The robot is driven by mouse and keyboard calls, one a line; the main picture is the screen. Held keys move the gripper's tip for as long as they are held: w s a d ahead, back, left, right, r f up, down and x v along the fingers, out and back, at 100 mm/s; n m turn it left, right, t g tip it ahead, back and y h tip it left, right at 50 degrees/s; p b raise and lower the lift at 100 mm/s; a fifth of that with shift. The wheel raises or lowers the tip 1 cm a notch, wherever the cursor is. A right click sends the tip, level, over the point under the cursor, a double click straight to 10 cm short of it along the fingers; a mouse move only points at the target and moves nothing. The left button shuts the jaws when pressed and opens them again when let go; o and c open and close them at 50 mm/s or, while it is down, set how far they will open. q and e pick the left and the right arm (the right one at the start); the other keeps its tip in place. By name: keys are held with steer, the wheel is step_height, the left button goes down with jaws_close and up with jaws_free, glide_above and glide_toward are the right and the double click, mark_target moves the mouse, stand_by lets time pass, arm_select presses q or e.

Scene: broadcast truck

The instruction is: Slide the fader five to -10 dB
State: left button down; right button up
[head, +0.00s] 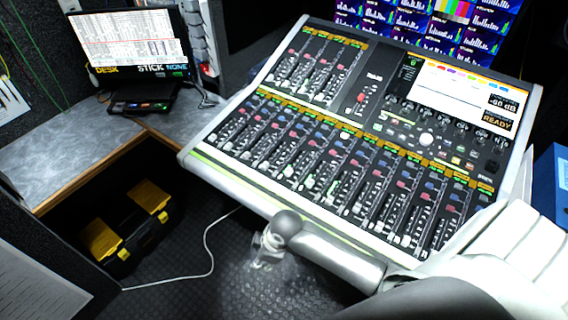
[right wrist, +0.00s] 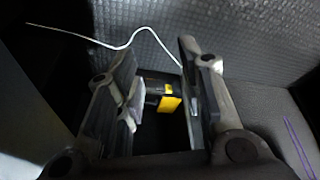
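The mixing console (head: 228,186) fills the middle and right of the head view. Its long lower bank of faders (head: 315,182) runs from upper left to lower right, with a shorter bank (head: 310,75) above. Channel labels are too small to read, so I cannot tell which is fader five. The console screen (head: 455,92) reads "-60 dB" and "READY". My right arm reaches in from the lower right, and its gripper (head: 264,254) hangs off the console's front edge, apart from the faders. In the right wrist view the gripper (right wrist: 160,100) is open and empty, pointing at the floor. My left gripper is not in view.
A black and yellow toolbox (head: 125,230) stands on the floor under the grey desk (head: 55,150). A white cable (head: 208,255) lies on the dark floor. A laptop (head: 132,45) stands on the desk. A blue box (head: 552,185) is at the right edge.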

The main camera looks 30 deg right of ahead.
steer(key=w+r+n+p, duration=0.1)
steer(key=w+r+n, duration=0.35)
steer(key=r, duration=0.45)
step_height(320, 180, up, 17)
steer(key=n+g+h, duration=0.2)
steer(key=n+g, duration=0.1)
steer(key=n, duration=0.6)
glide_above(289, 170)
step_height(289, 170, down, 11)
steer(key=shift+r+p, duration=0.15)
steer(key=shift+p, duration=0.75)
jaws_close()
